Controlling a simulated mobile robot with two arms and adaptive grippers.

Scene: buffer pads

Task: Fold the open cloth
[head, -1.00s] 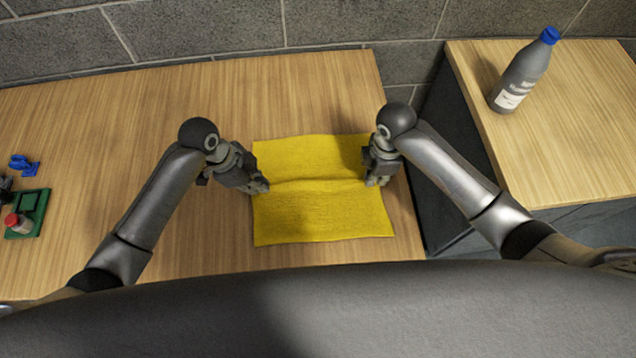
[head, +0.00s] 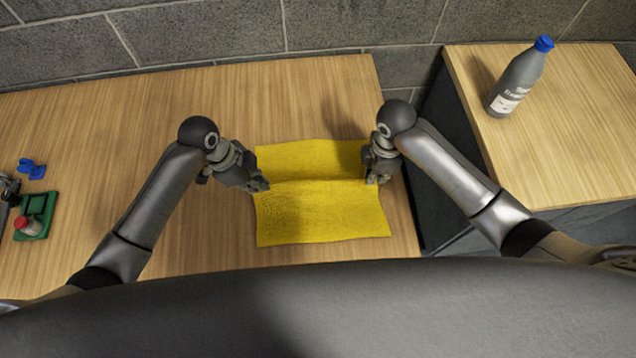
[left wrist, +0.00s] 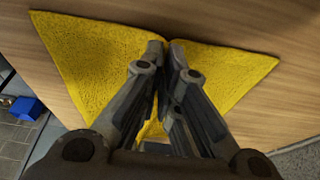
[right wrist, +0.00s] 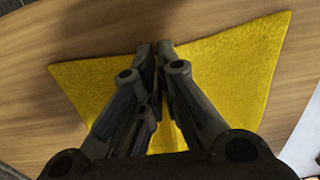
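The yellow cloth (head: 322,213) lies on the wooden table in front of me, with a raised ridge running from left to right across its middle. My left gripper (head: 264,185) is at the cloth's left edge, at the end of the ridge. In the left wrist view its fingers (left wrist: 166,46) are closed together on pinched cloth (left wrist: 100,55). My right gripper (head: 373,181) is at the right edge, at the other end of the ridge. In the right wrist view its fingers (right wrist: 157,48) are nearly together on the cloth (right wrist: 235,65). The fingertips partly hide the pinched cloth.
A grey bottle with a blue cap (head: 518,82) stands on a separate wooden surface at the right, across a dark gap. At the far left are a green tray (head: 37,213) with a red-capped item and a blue object (head: 32,169). The table behind the cloth is clear.

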